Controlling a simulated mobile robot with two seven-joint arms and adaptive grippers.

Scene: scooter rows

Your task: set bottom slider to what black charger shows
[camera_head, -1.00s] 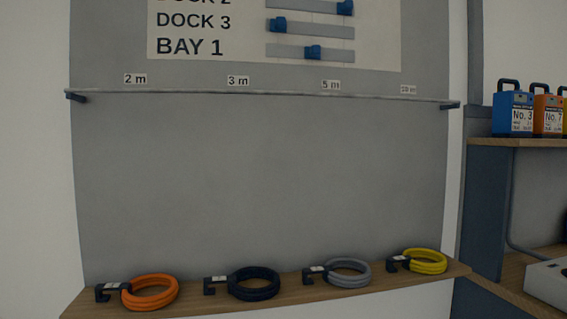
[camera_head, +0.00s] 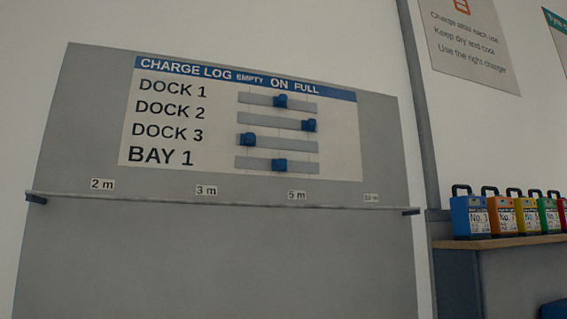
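The charge log board (camera_head: 205,160) hangs on a grey panel, with columns EMPTY, ON and FULL. Its bottom slider (camera_head: 279,165), in the BAY 1 row, has its blue knob near the middle, under ON. Above it, the DOCK 1 knob (camera_head: 280,101) is near the middle, the DOCK 2 knob (camera_head: 309,125) is at the right end, and the DOCK 3 knob (camera_head: 248,139) is at the left end. No black charger can be made out in this view. Neither of my grippers is in view.
A thin rail (camera_head: 220,203) with length labels crosses the grey panel below the board. At the right, several coloured battery packs, including a blue one (camera_head: 469,217), stand on a wooden shelf (camera_head: 495,242). A grey instruction sign (camera_head: 465,45) hangs above.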

